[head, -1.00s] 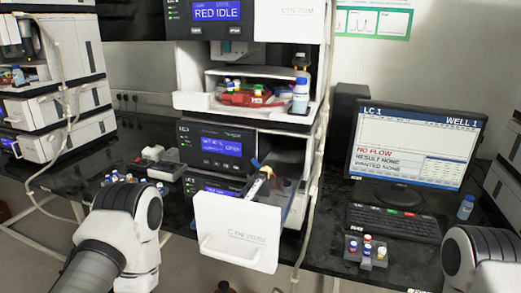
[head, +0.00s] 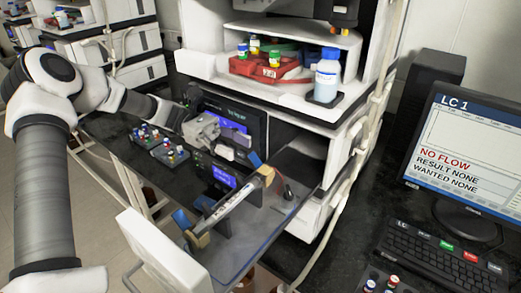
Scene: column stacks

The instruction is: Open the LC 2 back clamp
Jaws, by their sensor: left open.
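A pulled-out drawer (head: 245,245) in the middle stack carries a slim white column (head: 238,202) lying lengthwise. The back clamp (head: 267,174) is at its inner end, with a blue lever (head: 255,160) sticking up. The front clamp (head: 198,240) is at the outer end, with another blue lever (head: 181,218). My left gripper (head: 222,145) is open and empty, in front of the stack's screens, a little left of the back clamp and apart from it. I cannot read a stack label here. My right gripper is out of view.
Above the drawer, a shelf holds a red tray (head: 262,68) of vials and a blue-capped bottle (head: 327,76). Vial racks (head: 160,143) stand left of the drawer. A monitor (head: 460,150) and keyboard (head: 440,250) are at right. Tubing (head: 345,195) hangs along the stack's right side.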

